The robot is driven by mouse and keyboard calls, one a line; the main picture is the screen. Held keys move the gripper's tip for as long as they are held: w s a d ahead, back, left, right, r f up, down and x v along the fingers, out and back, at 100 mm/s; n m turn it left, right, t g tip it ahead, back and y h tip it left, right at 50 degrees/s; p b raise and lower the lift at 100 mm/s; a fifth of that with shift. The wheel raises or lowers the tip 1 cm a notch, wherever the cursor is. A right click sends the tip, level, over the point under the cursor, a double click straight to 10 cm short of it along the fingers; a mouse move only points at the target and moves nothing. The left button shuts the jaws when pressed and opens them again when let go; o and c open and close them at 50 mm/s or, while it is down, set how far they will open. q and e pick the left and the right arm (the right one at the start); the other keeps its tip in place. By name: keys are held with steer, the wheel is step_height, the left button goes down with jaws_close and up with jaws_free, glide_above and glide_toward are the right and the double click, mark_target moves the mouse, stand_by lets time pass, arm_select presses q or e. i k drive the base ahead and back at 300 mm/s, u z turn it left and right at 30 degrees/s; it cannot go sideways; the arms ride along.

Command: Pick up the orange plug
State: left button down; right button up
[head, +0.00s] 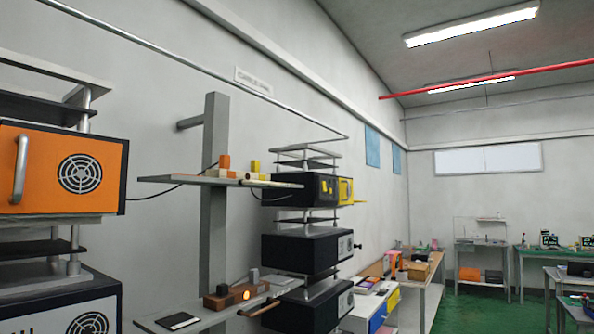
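A small orange upright piece (224,161), which looks like the orange plug, stands on the upper grey shelf (180,180) left of centre. It is small in the picture, and its details cannot be made out. Wooden blocks (224,173) lie at its foot. A yellow upright piece (255,166) stands to its right on the same shelf. Neither of my grippers shows in the head view.
An orange-fronted unit (60,172) with a handle stands at the left. Stacked black units (300,252) stand right of the shelf. A lower shelf (172,318) holds a dark tablet and a block with a glowing orange light. Green floor (470,318) is open at right.

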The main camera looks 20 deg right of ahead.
mark_target(224, 161)
steer(key=z, duration=0.55)
steer(key=i, duration=1.1)
steer(key=z, duration=0.1)
